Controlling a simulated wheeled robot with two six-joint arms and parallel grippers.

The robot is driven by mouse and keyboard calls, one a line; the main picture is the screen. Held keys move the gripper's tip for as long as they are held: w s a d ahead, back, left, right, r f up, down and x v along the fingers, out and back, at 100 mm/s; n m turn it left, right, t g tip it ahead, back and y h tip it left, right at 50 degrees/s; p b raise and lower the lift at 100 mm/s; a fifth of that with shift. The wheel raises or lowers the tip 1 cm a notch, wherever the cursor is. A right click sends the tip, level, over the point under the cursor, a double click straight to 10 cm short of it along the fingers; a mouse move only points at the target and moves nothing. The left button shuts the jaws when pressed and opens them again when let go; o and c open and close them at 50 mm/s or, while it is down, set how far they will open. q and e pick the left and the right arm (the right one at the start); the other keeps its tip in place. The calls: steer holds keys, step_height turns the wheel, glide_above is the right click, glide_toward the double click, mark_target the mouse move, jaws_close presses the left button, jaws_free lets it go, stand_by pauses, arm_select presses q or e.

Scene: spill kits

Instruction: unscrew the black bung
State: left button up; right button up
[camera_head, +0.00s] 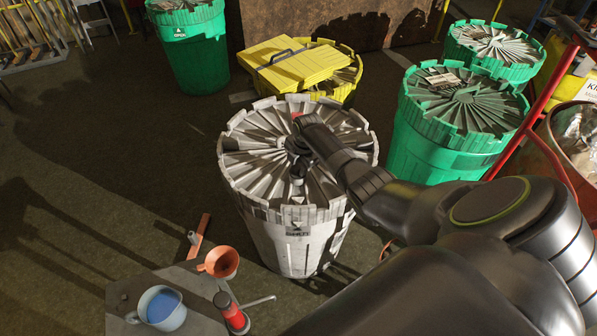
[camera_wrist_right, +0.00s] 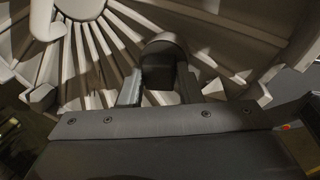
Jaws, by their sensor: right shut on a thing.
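A white ribbed drum (camera_head: 283,245) stands upright in the middle of the head view, with its grey-white slatted lid (camera_head: 255,150) on. My right arm reaches over it from the right, and my right gripper (camera_head: 298,160) is low over the middle of the lid. In the right wrist view the black bung (camera_wrist_right: 165,48) shows between the two fingers of my right gripper (camera_wrist_right: 160,88), which are shut on it. In the head view I cannot clearly separate the bung from the dark gripper. Whether its thread is loose cannot be seen. My left gripper is not in view.
Green drums (camera_head: 440,145) stand at the right and another green drum (camera_head: 195,60) at the back left. A yellow case (camera_head: 290,65) lies on a yellow drum behind. A low stand at the front holds a mug (camera_head: 160,308), an orange funnel (camera_head: 220,262) and a red tool (camera_head: 232,315).

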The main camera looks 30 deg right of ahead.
mark_target(296, 165)
steer(key=shift+s+f, duration=0.15)
steer(key=shift+f, duration=0.1)
steer(key=shift+n, duration=0.7)
steer(key=shift+b, duration=0.3)
steer(key=shift+n+y, duration=0.3)
steer(key=shift+n, duration=0.4)
steer(key=shift+r+p, duration=0.4)
steer(key=shift+r, duration=0.15)
steer(key=shift+c, duration=0.2)
steer(key=shift+w+r+p, duration=0.2)
steer(key=shift+r+p, duration=1.6)
steer(key=shift+r, duration=0.3)
